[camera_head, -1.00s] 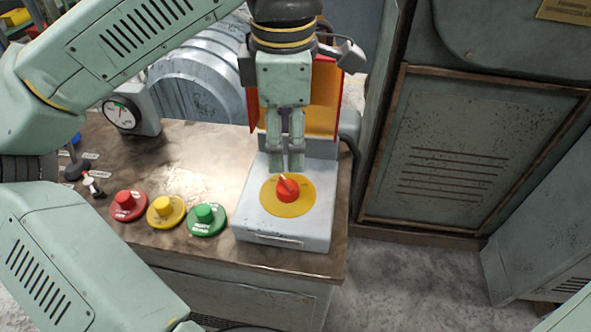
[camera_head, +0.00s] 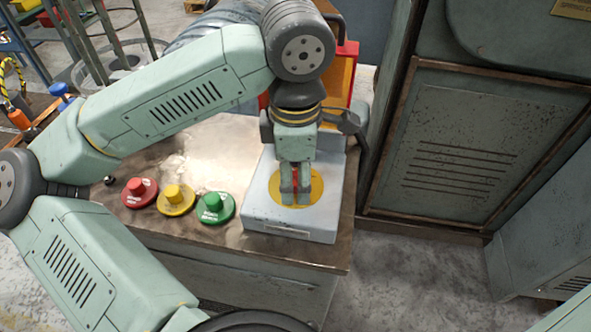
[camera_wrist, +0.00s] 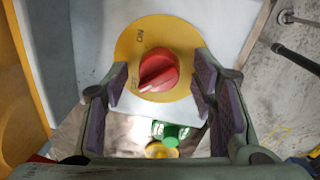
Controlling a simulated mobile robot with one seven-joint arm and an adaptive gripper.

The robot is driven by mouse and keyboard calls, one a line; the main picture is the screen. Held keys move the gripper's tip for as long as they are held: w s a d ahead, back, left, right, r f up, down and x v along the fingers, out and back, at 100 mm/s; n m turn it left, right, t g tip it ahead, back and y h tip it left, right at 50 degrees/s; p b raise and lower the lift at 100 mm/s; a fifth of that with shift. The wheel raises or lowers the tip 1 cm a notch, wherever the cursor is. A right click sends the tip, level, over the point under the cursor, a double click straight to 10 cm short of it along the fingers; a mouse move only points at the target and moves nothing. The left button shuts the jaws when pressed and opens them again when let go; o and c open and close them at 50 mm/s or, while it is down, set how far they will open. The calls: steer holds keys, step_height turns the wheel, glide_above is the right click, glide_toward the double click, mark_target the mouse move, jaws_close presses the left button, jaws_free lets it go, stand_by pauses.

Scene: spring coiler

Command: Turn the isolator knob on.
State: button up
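The isolator knob (camera_wrist: 158,70) is red and sits on a round yellow plate (camera_wrist: 176,32) with ON and OFF lettering. Its pale pointer mark faces the OFF lettering at lower left in the wrist view. The plate is on a pale grey box (camera_head: 263,205) at the right end of the bench. My gripper (camera_head: 295,198) points down over the plate and hides most of the knob in the head view. In the wrist view, its fingers (camera_wrist: 162,78) are open, one on each side of the knob, with gaps visible between them and it.
Red (camera_head: 139,192), yellow (camera_head: 176,198) and green (camera_head: 215,206) push buttons stand on the bench (camera_head: 215,155) left of the box. An orange-and-red panel stands behind my gripper. A large grey cabinet (camera_head: 450,150) is to the right, with bare floor before it.

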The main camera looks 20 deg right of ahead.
steer(key=c, duration=1.1)
steer(key=shift+f+b, duration=0.1)
steer(key=shift+b, duration=0.2)
steer(key=shift+f+m+b, duration=0.1)
steer(key=shift+m+b, duration=1.7)
steer(key=m+b, duration=0.2)
steer(key=m, duration=0.2)
steer(key=shift+m+b, duration=0.3)
steer(key=m, duration=0.4)
steer(key=shift+w+r+m+g+b, duration=0.1)
steer(key=shift+r+m+g+b, duration=0.1)
steer(key=shift+m+g+b, duration=0.15)
steer(key=m, duration=0.4)
steer(key=shift+m, duration=0.35)
steer(key=shift+m+g, duration=0.25)
steer(key=shift+m, duration=0.05)
